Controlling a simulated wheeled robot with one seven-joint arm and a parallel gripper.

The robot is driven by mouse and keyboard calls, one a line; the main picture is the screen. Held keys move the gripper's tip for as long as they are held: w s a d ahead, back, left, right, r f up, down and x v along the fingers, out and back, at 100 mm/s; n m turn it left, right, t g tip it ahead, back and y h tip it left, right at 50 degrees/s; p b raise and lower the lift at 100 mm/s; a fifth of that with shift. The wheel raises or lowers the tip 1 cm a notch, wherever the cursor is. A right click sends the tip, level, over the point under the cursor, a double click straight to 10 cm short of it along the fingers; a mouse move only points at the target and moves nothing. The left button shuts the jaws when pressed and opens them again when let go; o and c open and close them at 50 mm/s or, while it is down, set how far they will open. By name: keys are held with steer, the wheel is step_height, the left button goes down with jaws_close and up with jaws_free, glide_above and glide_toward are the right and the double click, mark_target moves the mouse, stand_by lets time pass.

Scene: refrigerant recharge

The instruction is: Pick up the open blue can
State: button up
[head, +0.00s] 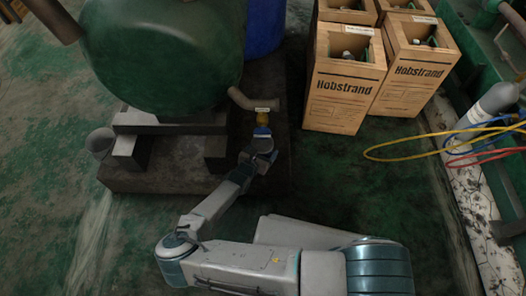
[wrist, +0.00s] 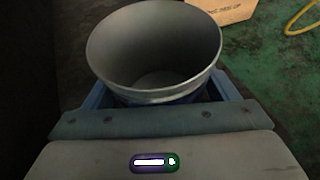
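In the wrist view an open-topped round vessel (wrist: 155,75) stands right in front of my gripper, mouth toward the camera. A small blue patch shows there, too small to identify.
A green tank (head: 160,50) with a bent pipe (head: 250,101) sits on a dark plinth (head: 150,181). A grey cup-shaped part (head: 100,142) is at its left. Green floor between is clear.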

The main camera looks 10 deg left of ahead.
steer(key=c, duration=0.7)
steer(key=shift+r, duration=0.2)
steer(key=shift+r+p, duration=1.45)
steer(key=shift+r, duration=0.35)
steer(key=s+a+p, duration=0.1)
steer(key=s+p, duration=0.1)
steer(key=s, duration=0.6)
steer(key=s+a+p, duration=0.2)
steer(key=s, duration=0.7)
steer(key=shift+s+a+f, duration=0.25)
steer(key=shift+a, duration=0.05)
